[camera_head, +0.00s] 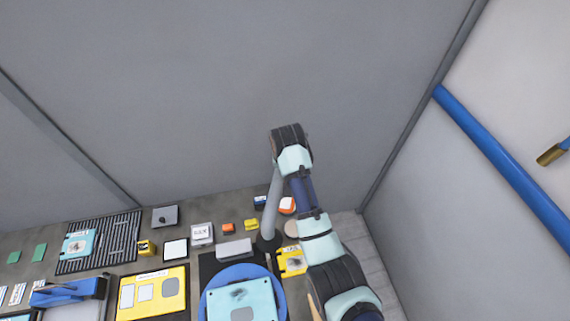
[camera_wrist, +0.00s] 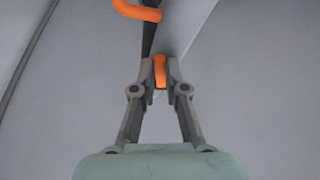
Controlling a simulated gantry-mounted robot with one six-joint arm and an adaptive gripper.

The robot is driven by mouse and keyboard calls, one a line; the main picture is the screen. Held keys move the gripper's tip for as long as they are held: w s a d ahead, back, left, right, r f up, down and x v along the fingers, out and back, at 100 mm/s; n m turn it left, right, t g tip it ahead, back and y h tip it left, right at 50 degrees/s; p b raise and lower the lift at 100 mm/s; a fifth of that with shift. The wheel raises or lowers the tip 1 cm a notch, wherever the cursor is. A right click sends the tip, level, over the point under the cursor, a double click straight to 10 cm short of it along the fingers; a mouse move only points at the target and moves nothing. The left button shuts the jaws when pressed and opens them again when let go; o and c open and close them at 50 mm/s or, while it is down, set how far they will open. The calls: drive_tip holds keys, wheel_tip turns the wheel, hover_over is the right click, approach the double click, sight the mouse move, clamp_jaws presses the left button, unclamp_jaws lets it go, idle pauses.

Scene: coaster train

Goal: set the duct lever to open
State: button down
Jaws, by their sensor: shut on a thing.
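In the wrist view my gripper (camera_wrist: 160,70) is shut on an orange piece (camera_wrist: 161,73), which looks like the grip of the duct lever. A dark bar (camera_wrist: 148,40) runs up from near the fingertips to a curved orange part (camera_wrist: 135,10) at the top edge. Whether these join the held piece is unclear. In the head view a grey duct pipe (camera_head: 271,205) rises from the bench beside my arm. My fingers and the lever are hidden there behind my wrist, so the lever's setting cannot be told.
The bench holds a blue round stand (camera_head: 280,284) with a pale blue plate (camera_head: 240,302), a yellow panel (camera_head: 180,303), a black slatted rack (camera_head: 75,266) and several small blocks. Grey walls stand close behind and right. A blue pipe (camera_head: 500,157) crosses the right side.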

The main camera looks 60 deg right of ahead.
drive_tip(key=c, duration=1.2)
unclamp_jaws()
drive_tip(key=v, duration=1.2)
drive_tip(key=w+a+n+t, duration=0.3)
drive_tip(key=w+a, duration=0.1)
drive_tip(key=a, duration=0.7)
drive_tip(key=w+a+n+t, duration=0.3)
drive_tip(key=a, duration=0.8)
drive_tip(key=s+a+r+n+t+y, duration=0.1)
drive_tip(key=s+a+r+n+t, duration=0.1)
drive_tip(key=a, duration=0.7)
drive_tip(key=s+a+r+n+t+y, duration=0.2)
drive_tip(key=s+a+n, duration=0.1)
drive_tip(key=a, duration=0.6)
drive_tip(key=shift+r+y, duration=0.3)
drive_tip(key=shift+r, duration=0.05)
